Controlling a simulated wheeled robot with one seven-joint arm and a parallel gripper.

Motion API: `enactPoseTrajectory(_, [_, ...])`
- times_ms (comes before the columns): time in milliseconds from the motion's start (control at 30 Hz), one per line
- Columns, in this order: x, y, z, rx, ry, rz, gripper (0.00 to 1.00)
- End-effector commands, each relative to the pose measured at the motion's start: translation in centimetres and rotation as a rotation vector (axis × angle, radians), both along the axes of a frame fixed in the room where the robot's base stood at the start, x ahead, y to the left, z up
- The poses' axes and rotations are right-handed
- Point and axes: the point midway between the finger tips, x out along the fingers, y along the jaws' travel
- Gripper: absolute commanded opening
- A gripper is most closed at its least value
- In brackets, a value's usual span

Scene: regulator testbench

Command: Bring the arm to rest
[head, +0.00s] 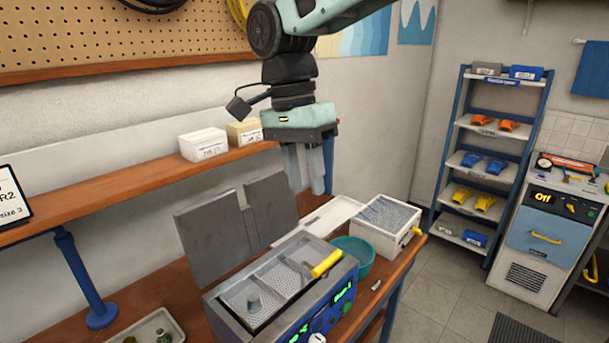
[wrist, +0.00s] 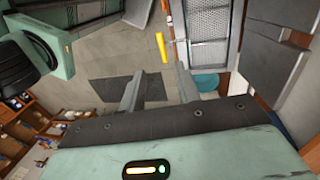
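My gripper (head: 306,184) hangs from my raised arm above the workbench, pointing down. Its two fingers are apart with nothing between them; the wrist view also shows the gripper (wrist: 159,74) open and empty. In the head view it appears over the back of the bench, in front of the wall and clear of the things below. The metal bath (head: 342,284) with green displays stands on the bench below. A mesh basket with a yellow handle (head: 326,263) sits in it; the handle also shows in the wrist view (wrist: 162,48).
Upright grey lid panels (head: 212,239) stand behind the bath. A teal bowl (head: 357,256) and a white bin (head: 404,246) are to its right. A shelf (head: 130,187) carries small boxes (head: 203,144). A tray (head: 171,322) lies front left. A rack (head: 456,150) and cabinet (head: 537,247) stand right, beyond open floor.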

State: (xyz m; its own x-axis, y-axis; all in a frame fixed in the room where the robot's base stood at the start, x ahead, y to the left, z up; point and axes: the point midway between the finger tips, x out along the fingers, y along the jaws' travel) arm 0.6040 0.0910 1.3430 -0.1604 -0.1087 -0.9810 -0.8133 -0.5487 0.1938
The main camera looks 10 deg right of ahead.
Motion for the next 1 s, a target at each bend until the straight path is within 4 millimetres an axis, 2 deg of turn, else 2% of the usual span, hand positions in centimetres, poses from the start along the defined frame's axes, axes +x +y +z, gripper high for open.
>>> enactPoseTrajectory(200, [0.0,0.0,0.0,0.0,0.0,0.0,0.33])
enactPoseTrajectory(333, [-1.9,0.3,-2.2,0.048,0.007,0.147,0.33])
enactPoseTrajectory(467, [-6.1,0.8,-6.3,0.136,0.006,0.462,0.33])
enactPoseTrajectory(567, [-10.0,0.8,-9.8,0.201,-0.008,0.752,0.33])
enactPoseTrajectory(700, [-15.2,0.0,-14.5,0.254,-0.038,1.135,0.33])
enactPoseTrajectory(800, [-18.1,-1.0,-17.2,0.265,-0.056,1.358,0.33])
enactPoseTrajectory(900, [-20.1,-2.0,-19.1,0.264,-0.068,1.518,0.33])
enactPoseTrajectory(1000, [-21.1,-2.6,-20.1,0.26,-0.074,1.611,0.33])
